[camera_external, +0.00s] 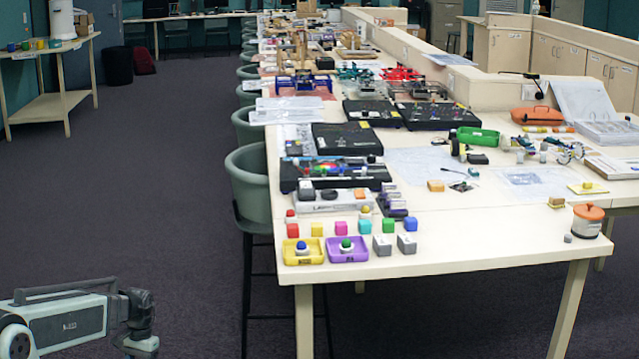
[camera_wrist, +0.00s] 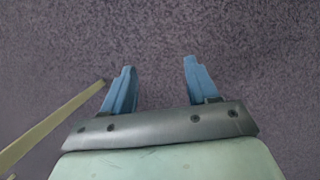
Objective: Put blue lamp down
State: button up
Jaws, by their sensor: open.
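My gripper (camera_wrist: 158,64) is open in the wrist view, with two blue fingers apart and nothing between them. In the external view my arm is at the lower left, well away from the table, and the fingertips are not visible. A small lamp-like piece with a blue top (camera_external: 302,246) sits in a yellow tray (camera_external: 289,258) near the table's front left corner. A similar piece with a green top (camera_external: 346,243) sits in a purple tray (camera_external: 360,256) beside it. I cannot tell for sure which is the blue lamp.
Several coloured cubes, including a pink one (camera_external: 341,228), stand behind the trays. Two grey cubes (camera_external: 382,244) are to their right. A jar with an orange lid (camera_external: 587,221) stands at the right. The front middle of the table (camera_external: 480,240) is clear.

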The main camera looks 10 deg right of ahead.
jog(key=s+a+f+n+g, duration=0.1)
jog(key=s+a+f, duration=0.3)
jog(key=s, duration=0.3)
jog(key=s+a+f+n+g, duration=0.1)
jog(key=s+a+f+n, duration=0.1)
jog(key=s+a+f, duration=0.2)
jog(key=s+a+f+n+g+h, duration=0.1)
jog(key=s+a+f, duration=0.3)
jog(key=s+a, duration=0.3)
jog(key=s, duration=0.5)
jog(key=shift+s+f+g, duration=0.15)
jog(key=shift+f+g, duration=0.2)
jog(key=shift+g, duration=0.05)
